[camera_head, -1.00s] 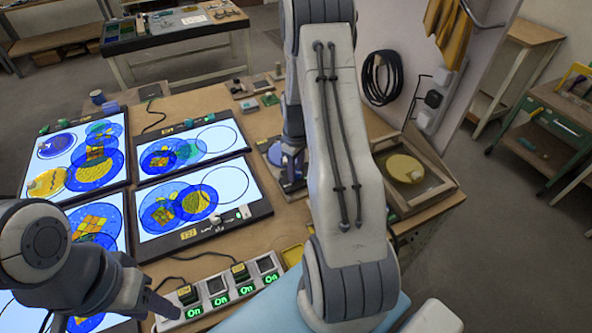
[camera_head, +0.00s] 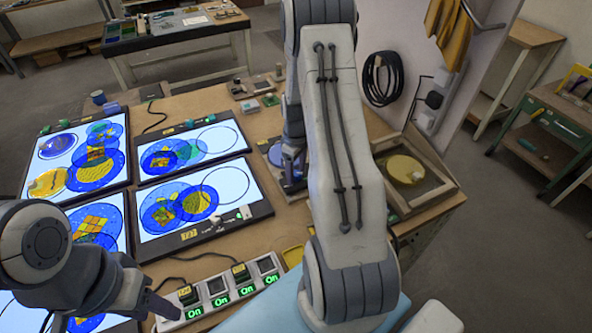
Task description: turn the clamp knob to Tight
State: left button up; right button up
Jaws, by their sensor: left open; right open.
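My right arm comes down over the back of the bench. Its gripper (camera_head: 292,168) points down at a small blue-and-grey fixture (camera_head: 274,153) on the bench, right of the light panels. The clamp knob cannot be made out; the gripper and forearm cover much of that spot. The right gripper is open, but whether its fingers are around a knob or touching anything cannot be told. My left gripper (camera_head: 104,312) is open at the lower left, with one finger close to the left end of the switch strip.
Lit panels with coloured glass discs (camera_head: 190,145) fill the bench's left side. A switch strip (camera_head: 225,288) with several green "On" labels lies in front. A wooden frame with a yellow disc (camera_head: 406,169) stands right of my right arm. Small blocks (camera_head: 250,105) lie behind.

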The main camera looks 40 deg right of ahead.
aim_at(296, 173)
notch_tip(296, 173, up, 10)
jog(key=b, duration=0.1)
jog(key=shift+r+b, duration=0.25)
jog(key=shift+b, duration=0.15)
jog(key=shift+a, duration=0.1)
